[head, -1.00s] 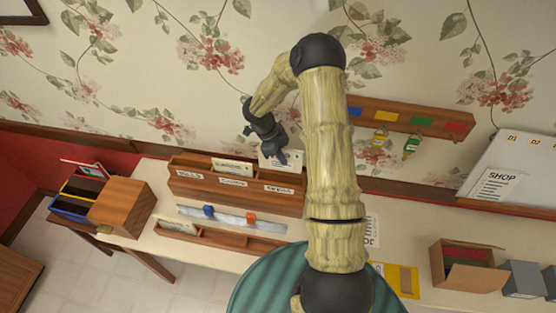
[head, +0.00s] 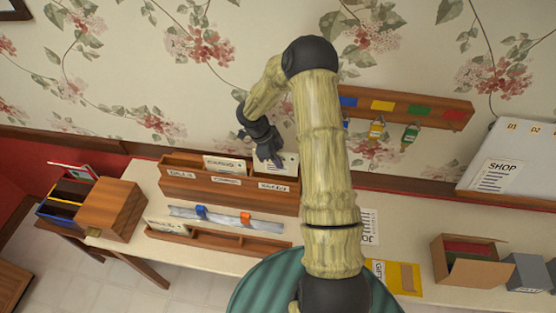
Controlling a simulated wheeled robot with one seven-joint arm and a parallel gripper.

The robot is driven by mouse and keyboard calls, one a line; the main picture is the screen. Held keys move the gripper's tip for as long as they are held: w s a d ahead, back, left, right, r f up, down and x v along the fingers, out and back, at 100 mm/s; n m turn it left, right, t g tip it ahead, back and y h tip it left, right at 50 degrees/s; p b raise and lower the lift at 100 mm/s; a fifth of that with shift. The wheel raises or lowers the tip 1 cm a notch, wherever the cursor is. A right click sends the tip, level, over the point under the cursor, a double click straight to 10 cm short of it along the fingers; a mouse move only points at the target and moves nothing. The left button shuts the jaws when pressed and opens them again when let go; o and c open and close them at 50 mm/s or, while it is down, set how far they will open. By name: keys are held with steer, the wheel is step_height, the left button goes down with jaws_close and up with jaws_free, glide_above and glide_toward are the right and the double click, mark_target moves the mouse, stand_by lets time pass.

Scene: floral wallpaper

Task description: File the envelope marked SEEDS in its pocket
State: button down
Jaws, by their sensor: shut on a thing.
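The wooden rack (head: 182,194) stands on the bench against the wall, with three labelled pockets side by side. The labels are too small to read surely. My gripper (head: 272,162) is above the right pocket, pointing down, shut on a pale envelope (head: 290,162). The envelope is upright at the right pocket, and its lower part is hidden behind the rack's front. I cannot tell how deep it sits, and my fingers cover part of its face, so I cannot read its marking. Another pale envelope (head: 222,163) stands in the middle pocket.
A low wooden tray (head: 225,242) and a strip with blue and orange clips lie in front of the rack. A wooden box (head: 110,207) is left. A key rail (head: 440,112) is on the wall. An open carton (head: 468,262) stands right.

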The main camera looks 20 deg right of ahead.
mark_target(276, 169)
steer(key=shift+w, duration=0.1)
steer(key=shift+a, duration=0.2)
steer(key=shift+d+f, duration=0.1)
steer(key=shift+d, duration=0.15)
steer(key=shift+s+d+f, duration=0.1)
steer(key=shift+s+f, duration=0.1)
steer(key=shift+f, duration=0.1)
steer(key=shift+a+f+b, duration=0.25)
steer(key=shift+f+b, duration=0.05)
steer(key=shift+f, duration=0.3)
steer(key=shift+w+a+f+b, duration=0.1)
steer(key=shift+f+b, duration=0.2)
steer(key=shift+f, duration=0.55)
steer(key=shift+w+a+f+b, duration=0.1)
steer(key=shift+f+b, duration=0.15)
steer(key=shift+f, duration=0.55)
steer(key=c, duration=1.5)
jaws_free()
